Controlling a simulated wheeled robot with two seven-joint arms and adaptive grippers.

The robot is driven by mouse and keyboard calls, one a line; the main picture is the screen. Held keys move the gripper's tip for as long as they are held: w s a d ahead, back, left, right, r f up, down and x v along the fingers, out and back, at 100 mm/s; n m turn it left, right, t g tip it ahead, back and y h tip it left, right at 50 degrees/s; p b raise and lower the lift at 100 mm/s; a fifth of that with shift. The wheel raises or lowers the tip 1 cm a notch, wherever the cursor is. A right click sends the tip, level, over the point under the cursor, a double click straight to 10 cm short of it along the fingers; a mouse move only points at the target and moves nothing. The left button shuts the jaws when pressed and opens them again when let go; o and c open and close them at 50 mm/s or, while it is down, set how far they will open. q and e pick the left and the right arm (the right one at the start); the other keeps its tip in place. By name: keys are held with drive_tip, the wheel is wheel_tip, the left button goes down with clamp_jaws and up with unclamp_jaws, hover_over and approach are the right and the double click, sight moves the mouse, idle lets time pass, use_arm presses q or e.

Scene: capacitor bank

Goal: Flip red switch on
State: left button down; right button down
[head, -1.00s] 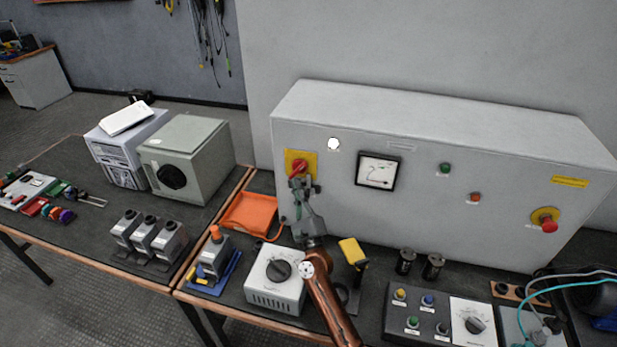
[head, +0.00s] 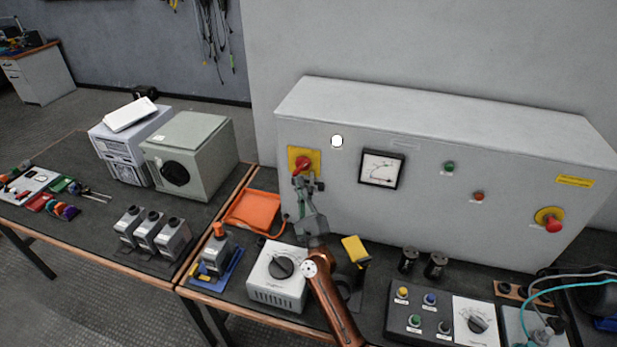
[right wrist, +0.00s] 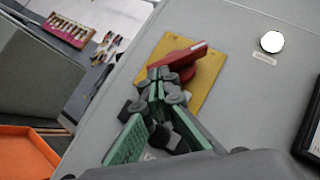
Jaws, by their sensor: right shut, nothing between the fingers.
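The red switch (head: 303,163) is a rotary handle on a yellow plate (head: 292,157) at the left end of the grey cabinet's front. In the right wrist view the red handle (right wrist: 184,56) lies slantwise across the yellow plate (right wrist: 207,84). My right gripper (head: 307,184) is shut and empty, just below the handle and in front of the plate's lower part. In the right wrist view its closed fingertips (right wrist: 165,76) overlap the handle's lower edge; whether they touch it I cannot tell. My left gripper is not in view.
The grey cabinet (head: 430,140) also carries a meter (head: 381,169) and a red knob (head: 551,223) on the right. A button panel (head: 410,322) lies to the right.

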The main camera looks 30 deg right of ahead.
drive_tip(key=v, duration=1.1)
drive_tip(key=shift+s, duration=0.3)
drive_tip(key=shift+f, duration=0.1)
